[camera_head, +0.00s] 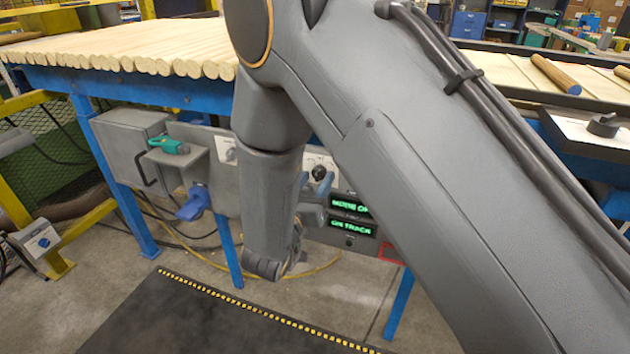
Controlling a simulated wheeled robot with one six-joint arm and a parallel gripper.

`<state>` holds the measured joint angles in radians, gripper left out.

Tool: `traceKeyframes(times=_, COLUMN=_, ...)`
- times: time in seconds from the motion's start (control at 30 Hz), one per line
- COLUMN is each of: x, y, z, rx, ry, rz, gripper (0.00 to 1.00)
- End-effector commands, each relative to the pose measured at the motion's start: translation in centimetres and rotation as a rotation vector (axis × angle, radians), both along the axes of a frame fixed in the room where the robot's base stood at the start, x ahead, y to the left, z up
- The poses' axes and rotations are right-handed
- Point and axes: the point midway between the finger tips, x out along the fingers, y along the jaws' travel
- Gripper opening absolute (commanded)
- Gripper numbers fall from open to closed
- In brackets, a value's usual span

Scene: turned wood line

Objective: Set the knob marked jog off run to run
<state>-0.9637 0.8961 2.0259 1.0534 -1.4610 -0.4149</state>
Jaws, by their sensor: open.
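A black knob (319,172) on a white dial plate (312,159) sits on the grey panel under the blue bench, just right of my forearm. Other knobs show: one on a white plate (229,150) partly behind my arm, a blue one on a box (43,241) at the far left, and a black one (603,125) at the right. The jog off run marking and pointer positions are too small to read.
A green-handled tool (168,145) and a blue connector (193,203) jut from the panel at left. Wooden rods (140,50) lie on the bench above. A dark mat (200,320) covers the floor in front.

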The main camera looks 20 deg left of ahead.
Motion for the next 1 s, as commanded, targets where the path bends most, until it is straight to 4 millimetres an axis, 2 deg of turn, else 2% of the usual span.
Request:
traceKeyframes(times=0.23, x=0.1, y=0.02, z=-0.01, rx=0.0, ry=0.0, rz=0.001, gripper=0.46)
traceKeyframes(times=0.5, x=0.09, y=0.02, z=-0.01, rx=0.0, ry=0.0, rz=0.001, gripper=0.05)
traceKeyframes(times=0.77, x=0.08, y=0.03, z=-0.01, rx=0.028, ry=-0.002, rz=0.001, gripper=0.05)
traceKeyframes(times=1.0, x=0.08, y=0.08, z=-0.01, rx=0.153, ry=-0.012, rz=0.001, gripper=0.05)
